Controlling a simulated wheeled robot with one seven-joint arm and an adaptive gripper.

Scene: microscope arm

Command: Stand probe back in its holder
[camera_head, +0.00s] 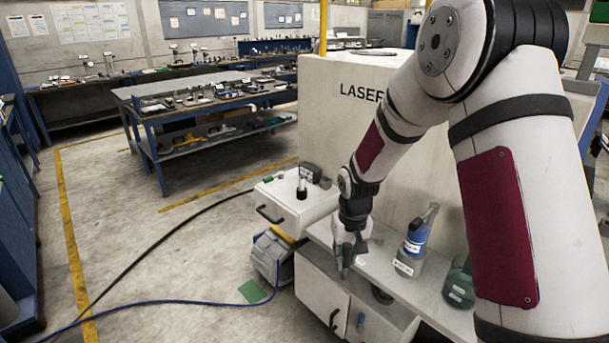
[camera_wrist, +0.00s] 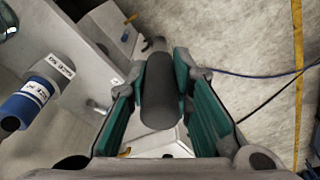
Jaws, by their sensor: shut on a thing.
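My gripper (camera_head: 346,262) is over the low white bench ledge in the head view. In the wrist view its two teal fingers (camera_wrist: 160,88) are closed on either side of a dark grey cylinder with a lighter tip, which I take to be the probe (camera_wrist: 158,92). In the head view the fingers mostly hide the probe. A dark round piece (camera_head: 382,295) sits low by the ledge, just right of the gripper; I cannot tell whether it is the holder.
A blue-labelled bottle (camera_head: 416,236) stands right of the gripper, with a green container (camera_head: 459,287) further right. A white drawer unit (camera_head: 290,208) on the left carries a small black upright piece (camera_head: 302,188). A grey toolbox (camera_head: 270,256) and cables lie on the floor.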

